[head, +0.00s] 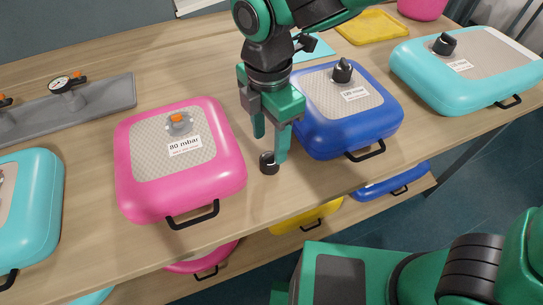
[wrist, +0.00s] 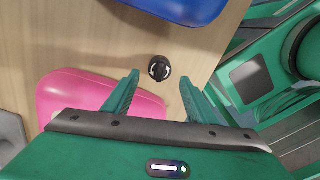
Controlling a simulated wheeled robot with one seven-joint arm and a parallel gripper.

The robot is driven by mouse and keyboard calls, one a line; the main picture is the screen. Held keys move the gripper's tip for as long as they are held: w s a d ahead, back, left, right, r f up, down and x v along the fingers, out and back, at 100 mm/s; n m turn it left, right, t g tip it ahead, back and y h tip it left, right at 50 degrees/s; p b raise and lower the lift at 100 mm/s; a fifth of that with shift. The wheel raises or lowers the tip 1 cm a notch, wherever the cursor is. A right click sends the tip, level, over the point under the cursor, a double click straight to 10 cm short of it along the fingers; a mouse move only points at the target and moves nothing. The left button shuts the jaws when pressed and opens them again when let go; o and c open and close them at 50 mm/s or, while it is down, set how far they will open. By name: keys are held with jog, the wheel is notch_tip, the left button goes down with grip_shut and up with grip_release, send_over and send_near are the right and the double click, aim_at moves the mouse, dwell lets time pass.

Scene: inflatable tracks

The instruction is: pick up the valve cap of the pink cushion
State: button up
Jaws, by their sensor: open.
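The pink cushion (head: 210,185) lies on the table left of my gripper, with a label reading 80 mbar. Its valve (head: 179,122) shows an orange top and no black cap on it. A black valve cap (head: 269,163) lies on the bare wood between the pink and blue cushions. In the wrist view the cap (wrist: 159,69) shows white marks on its top, ahead of and between the fingers. My gripper (head: 271,148) points down over the cap, open and empty. In the wrist view its green fingers (wrist: 157,91) stand apart. The exact height above the cap is hard to tell.
The blue cushion (head: 345,133) with its black cap on stands close right of my gripper. A turquoise cushion (head: 420,85) is farther right, another (head: 45,200) at far left. A grey tray with gauges (head: 105,97) lies behind. The table's front edge is near the cap.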

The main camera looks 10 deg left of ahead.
aim_at(270, 154)
jog(key=shift+w+f, duration=0.1)
jog(key=shift+f, duration=2.9)
jog(key=c, duration=0.9)
